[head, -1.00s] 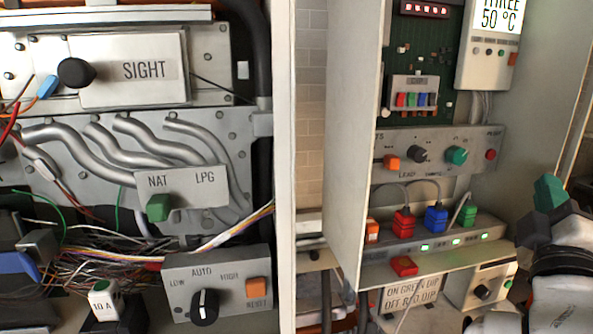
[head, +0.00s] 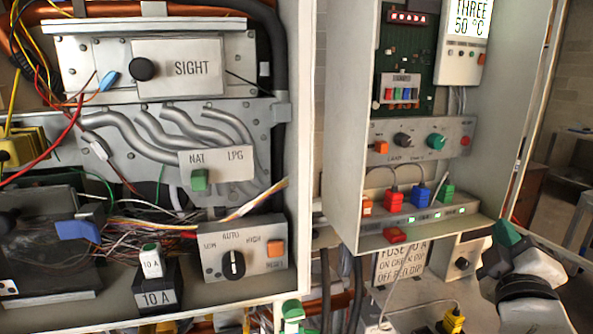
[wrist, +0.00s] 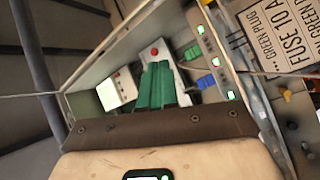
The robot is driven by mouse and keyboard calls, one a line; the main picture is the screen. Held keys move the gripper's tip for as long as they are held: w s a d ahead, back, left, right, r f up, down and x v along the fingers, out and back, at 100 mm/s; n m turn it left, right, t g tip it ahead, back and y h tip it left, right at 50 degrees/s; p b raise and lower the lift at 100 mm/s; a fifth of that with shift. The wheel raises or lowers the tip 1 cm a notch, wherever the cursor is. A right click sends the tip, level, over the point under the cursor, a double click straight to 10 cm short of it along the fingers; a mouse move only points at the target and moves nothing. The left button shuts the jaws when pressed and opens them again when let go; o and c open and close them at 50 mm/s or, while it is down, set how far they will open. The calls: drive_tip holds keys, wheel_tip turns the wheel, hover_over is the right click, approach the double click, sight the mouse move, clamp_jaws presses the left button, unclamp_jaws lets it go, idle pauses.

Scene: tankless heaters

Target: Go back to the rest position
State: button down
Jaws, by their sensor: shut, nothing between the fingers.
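My gripper (head: 507,234) is at the lower right of the head view, by the lower right corner of the open right-hand cabinet (head: 343,130). Its green fingers are together and hold nothing. In the wrist view the green fingers (wrist: 157,82) point up the picture, side by side, with the cabinet's inside beyond them. I cannot tell the exact gap between the fingertips and the cabinet edge.
The cabinet holds a circuit board (head: 409,60), a knob panel (head: 422,142) and a strip with coloured plugs (head: 412,212). The left heater (head: 165,62) has a dial box (head: 244,250). Free floor room shows at the far right.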

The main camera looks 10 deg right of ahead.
drive_tip(key=s+a+f+m+g+y, duration=0.1)
drive_tip(key=s+a+f+g+y, duration=0.1)
drive_tip(key=f, duration=0.6)
drive_tip(key=s+a+f+m+g+y, duration=0.1)
drive_tip(key=s+a+f+g+y, duration=0.15)
drive_tip(key=f, duration=0.65)
drive_tip(key=s+a+f+m+g+y, duration=0.1)
drive_tip(key=f+g+y, duration=0.1)
drive_tip(key=f, duration=0.6)
drive_tip(key=s+a+f+m+g+y, duration=0.1)
drive_tip(key=s+a+f+g, duration=0.3)
drive_tip(key=s+f, duration=0.4)
drive_tip(key=s+a+f+m+g+y, duration=0.2)
drive_tip(key=s+a+f+g+y, duration=0.2)
drive_tip(key=s+f, duration=0.4)
drive_tip(key=s+a, duration=0.1)
drive_tip(key=s, duration=0.2)
drive_tip(key=shift+s+f+g, duration=0.35)
drive_tip(key=shift+f, duration=0.05)
